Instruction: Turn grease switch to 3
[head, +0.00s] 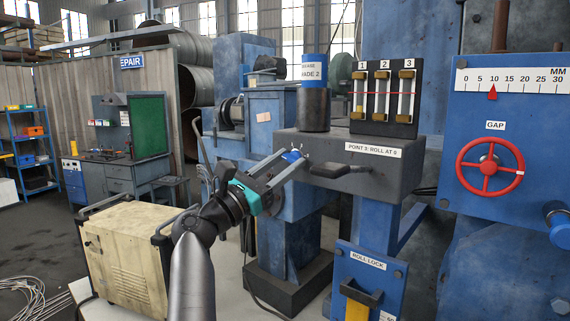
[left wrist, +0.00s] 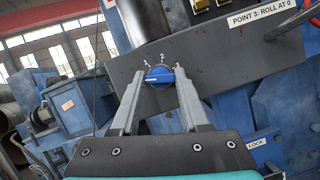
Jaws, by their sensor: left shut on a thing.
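The grease switch is a blue round knob (left wrist: 160,77) on the face of a dark grey box, with the marks 1, 2 and 3 in an arc above it. A white bar on the knob lies nearly level, its clearest end toward the left, on the side of the 1. My left gripper (left wrist: 160,86) is shut on the knob, one finger on each side. In the head view the left gripper (head: 291,162) reaches the left end of the grey box (head: 330,148), with a bit of the blue knob (head: 292,155) showing between its fingers. My right gripper is not in view.
A dark handle (head: 343,171) sticks out of the box to the right of the switch. A blue-topped grease canister (head: 315,75) and a gauge block marked 1, 2, 3 (head: 383,100) stand on top. A red handwheel (head: 490,168) is farther right.

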